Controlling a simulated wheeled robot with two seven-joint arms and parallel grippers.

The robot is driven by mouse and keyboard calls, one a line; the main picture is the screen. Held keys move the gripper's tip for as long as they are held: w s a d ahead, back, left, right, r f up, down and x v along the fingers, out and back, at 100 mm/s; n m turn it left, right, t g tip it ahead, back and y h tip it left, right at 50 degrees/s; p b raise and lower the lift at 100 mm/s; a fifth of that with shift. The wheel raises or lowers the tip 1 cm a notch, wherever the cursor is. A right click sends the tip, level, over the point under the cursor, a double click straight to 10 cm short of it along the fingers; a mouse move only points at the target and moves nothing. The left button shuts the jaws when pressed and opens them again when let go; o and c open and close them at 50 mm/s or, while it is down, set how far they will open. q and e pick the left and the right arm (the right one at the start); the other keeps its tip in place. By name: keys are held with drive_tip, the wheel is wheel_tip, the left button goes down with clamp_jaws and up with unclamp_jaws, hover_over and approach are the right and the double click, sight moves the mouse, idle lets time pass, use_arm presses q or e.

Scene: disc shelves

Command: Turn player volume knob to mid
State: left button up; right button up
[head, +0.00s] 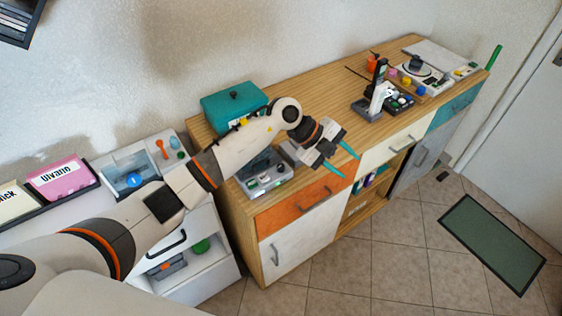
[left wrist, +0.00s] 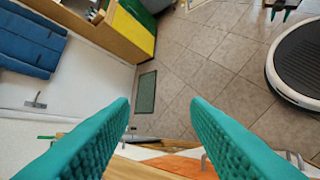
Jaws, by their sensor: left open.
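The player is probably the grey device (head: 264,178) with small buttons or knobs on its front, on the left part of the wooden cabinet top. My left arm hides part of it, and I cannot tell which part is the volume knob. My left gripper (head: 343,160) is open and empty, with teal fingers, just right of this device and above the cabinet's front edge. In the left wrist view its two teal fingers (left wrist: 160,115) are spread wide, with the floor and cabinet edge beyond.
A teal box (head: 234,105) stands behind my arm. A grey stand with a black top (head: 377,97) and a white device with a dark knob (head: 417,68) are further right on the wooden top (head: 325,88). A green mat (head: 492,243) lies on the floor.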

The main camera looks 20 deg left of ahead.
use_arm(q)
drive_tip(key=w+a+n+y, duration=0.1)
drive_tip(key=w+a+y, duration=0.2)
drive_tip(key=a+y, duration=0.45)
drive_tip(key=r+n+g+y, duration=0.1)
drive_tip(key=n+y, duration=0.1)
hover_over(281, 166)
wheel_tip(281, 166, down, 10)
drive_tip(key=shift+p, duration=1.15)
drive_tip(key=shift+f, duration=0.8)
drive_tip(key=shift+c, duration=0.3)
clamp_jaws()
